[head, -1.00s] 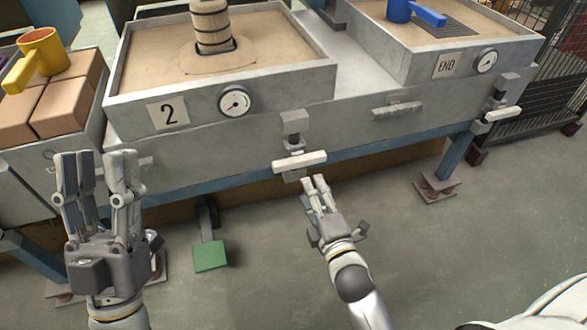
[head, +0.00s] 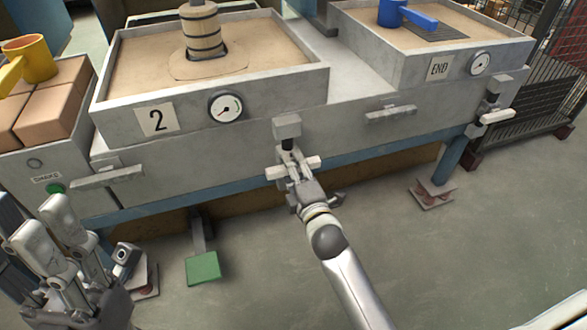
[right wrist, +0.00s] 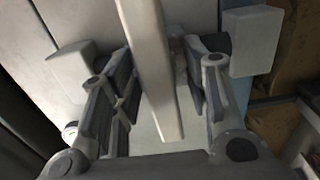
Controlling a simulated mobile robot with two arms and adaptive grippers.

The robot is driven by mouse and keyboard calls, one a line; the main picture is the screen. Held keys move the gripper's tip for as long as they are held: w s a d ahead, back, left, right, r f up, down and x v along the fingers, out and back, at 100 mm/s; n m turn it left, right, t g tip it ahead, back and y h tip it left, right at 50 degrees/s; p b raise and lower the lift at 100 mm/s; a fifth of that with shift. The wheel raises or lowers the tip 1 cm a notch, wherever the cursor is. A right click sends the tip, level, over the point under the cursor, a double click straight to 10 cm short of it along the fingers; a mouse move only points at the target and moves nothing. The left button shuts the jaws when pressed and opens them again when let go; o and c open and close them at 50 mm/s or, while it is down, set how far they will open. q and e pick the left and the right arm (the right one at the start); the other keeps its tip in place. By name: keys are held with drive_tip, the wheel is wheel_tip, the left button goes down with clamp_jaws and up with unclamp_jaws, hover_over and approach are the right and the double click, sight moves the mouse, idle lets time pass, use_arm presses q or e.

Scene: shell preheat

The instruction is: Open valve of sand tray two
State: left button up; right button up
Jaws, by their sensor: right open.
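In the right wrist view the handle (right wrist: 148,60) lies between the two spread fingers (right wrist: 165,90), with gaps showing on both sides. My left gripper (head: 55,235) is low at the left, away from the valve, its fingers apart and empty. Sand tray two (head: 270,82) holds sand and a wooden barrel-shaped piece (head: 201,35).
A dial gauge (head: 226,108) sits beside the label. A green pedal (head: 203,268) is on the floor. A grey ledge handle (head: 107,177) sticks out at the left.

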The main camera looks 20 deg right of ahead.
drive_tip(key=shift+c, duration=0.3)
clamp_jaws()
